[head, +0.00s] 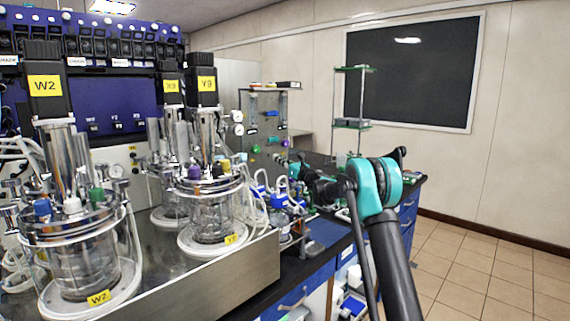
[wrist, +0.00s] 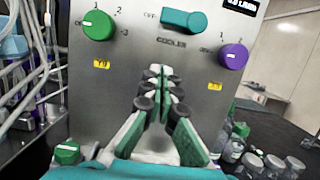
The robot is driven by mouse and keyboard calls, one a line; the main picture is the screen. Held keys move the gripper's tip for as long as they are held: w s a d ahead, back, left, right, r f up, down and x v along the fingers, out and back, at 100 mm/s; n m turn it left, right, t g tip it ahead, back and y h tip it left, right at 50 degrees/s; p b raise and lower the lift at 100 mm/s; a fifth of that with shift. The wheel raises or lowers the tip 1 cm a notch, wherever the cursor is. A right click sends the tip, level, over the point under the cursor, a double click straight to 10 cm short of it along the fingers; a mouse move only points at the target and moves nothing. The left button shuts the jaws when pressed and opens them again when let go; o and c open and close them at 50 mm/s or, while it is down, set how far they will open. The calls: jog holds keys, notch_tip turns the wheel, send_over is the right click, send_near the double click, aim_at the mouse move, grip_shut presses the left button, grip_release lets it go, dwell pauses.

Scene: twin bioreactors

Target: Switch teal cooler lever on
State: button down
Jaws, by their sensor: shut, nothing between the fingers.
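The teal cooler lever (wrist: 184,20) is on a grey metal panel (wrist: 135,65), at the top of the wrist view. It lies nearly level, and the word COOLER is printed below it. An OFF label stands at its left; I see no ON label, and I cannot tell its setting. My gripper (wrist: 165,74) is shut and empty, with its fingertips pointing at the panel below the lever, apart from it in the picture. In the head view my gripper (head: 305,180) is small and partly hidden by my arm.
A green knob (wrist: 98,25) is left of the lever and a purple knob (wrist: 233,56) is right of it. Several lidded jars (wrist: 272,163) stand at the lower right. Glass vessels (head: 210,215) and tubing crowd the bench at the left. The tiled floor (head: 480,270) at the right is clear.

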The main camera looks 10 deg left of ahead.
aim_at(270, 141)
jog(key=x, duration=0.3)
jog(key=shift+d+r, duration=0.1)
jog(key=shift+r, duration=0.2)
notch_tip(270, 141, up, 2)
jog(key=shift+s+d+r, duration=0.1)
jog(key=shift+r, duration=0.6)
